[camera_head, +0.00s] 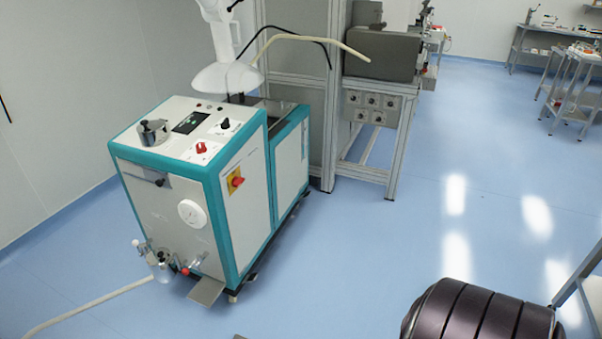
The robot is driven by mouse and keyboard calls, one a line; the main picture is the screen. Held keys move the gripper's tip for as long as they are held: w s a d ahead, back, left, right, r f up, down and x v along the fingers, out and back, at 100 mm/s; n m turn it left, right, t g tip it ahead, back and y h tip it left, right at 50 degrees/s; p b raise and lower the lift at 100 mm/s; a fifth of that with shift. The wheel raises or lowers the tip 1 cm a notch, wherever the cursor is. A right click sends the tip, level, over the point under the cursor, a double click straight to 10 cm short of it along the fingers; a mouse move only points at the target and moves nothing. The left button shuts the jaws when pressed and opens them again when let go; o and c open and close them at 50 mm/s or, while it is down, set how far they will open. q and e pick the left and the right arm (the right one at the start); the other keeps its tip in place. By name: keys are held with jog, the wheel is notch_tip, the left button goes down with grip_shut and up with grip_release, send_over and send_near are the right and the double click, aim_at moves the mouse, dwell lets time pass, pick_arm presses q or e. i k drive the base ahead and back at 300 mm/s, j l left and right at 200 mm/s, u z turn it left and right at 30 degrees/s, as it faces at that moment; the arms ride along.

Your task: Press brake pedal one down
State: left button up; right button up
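A white machine with teal edges (169,223) stands on the floor left of centre. A flat grey plate (206,290) juts out low at its front, close to the floor; it looks like a pedal, but I cannot tell whether it is brake pedal one. A small dark caster (233,297) shows under the near corner, to the right of the plate. Nothing touches the plate from above. Any pedals on the hidden sides of the machine cannot be seen. Neither of my grippers is in view.
A glass jar with fittings (159,268) and a pale hose (88,305) are at the machine's lower front left. A metal frame stand (391,160) is behind it. Blue floor (340,260) is clear to the machine's right. Shelves (570,100) stand far right.

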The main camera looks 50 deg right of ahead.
aim_at(248, 278)
jog(key=z, duration=1.15)
jog(key=u, duration=0.35)
jog(key=i+l+u, duration=0.35)
jog(key=l, duration=0.2)
jog(key=i+l+u, duration=0.2)
jog(key=l+u, duration=0.2)
jog(key=l, duration=0.2)
jog(key=i+l, duration=0.15)
jog(key=l, duration=0.25)
jog(key=i+l, duration=0.1)
jog(key=l, duration=0.3)
jog(key=i+l, duration=0.15)
jog(key=l, duration=0.25)
jog(key=i+l+u, duration=0.1)
jog(key=l, duration=0.3)
jog(key=i+l, duration=0.15)
jog(key=l, duration=0.3)
jog(key=i+l, duration=0.15)
jog(key=l, duration=0.25)
